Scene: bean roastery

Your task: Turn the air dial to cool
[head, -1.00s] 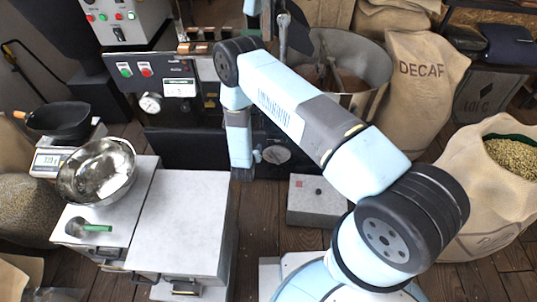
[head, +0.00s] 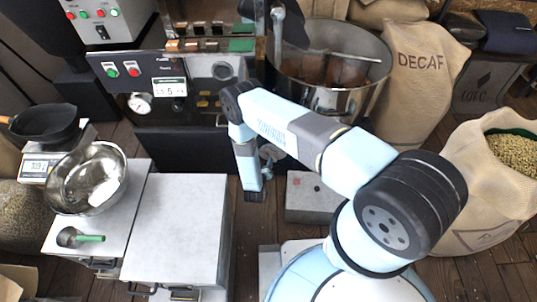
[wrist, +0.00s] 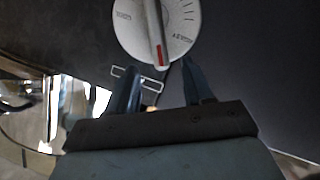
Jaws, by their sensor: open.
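In the wrist view the air dial (wrist: 140,28) is a pale round knob plate on a dark panel, cut off by the top edge. Its raised handle ends in a red mark and points almost straight down, slightly right. Small labels sit at its left and lower right, too blurred to read. My gripper (wrist: 159,70) is open, its two dark fingers apart just below the dial's lower edge. Nothing shows between the fingers except the panel and a small white outline mark.
The roaster's black front carries lit buttons (head: 122,70) and a gauge (head: 139,103). A steel cooling bin (head: 330,85) stands behind my arm. A grey block (head: 310,205) sits low, right of my arm's end.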

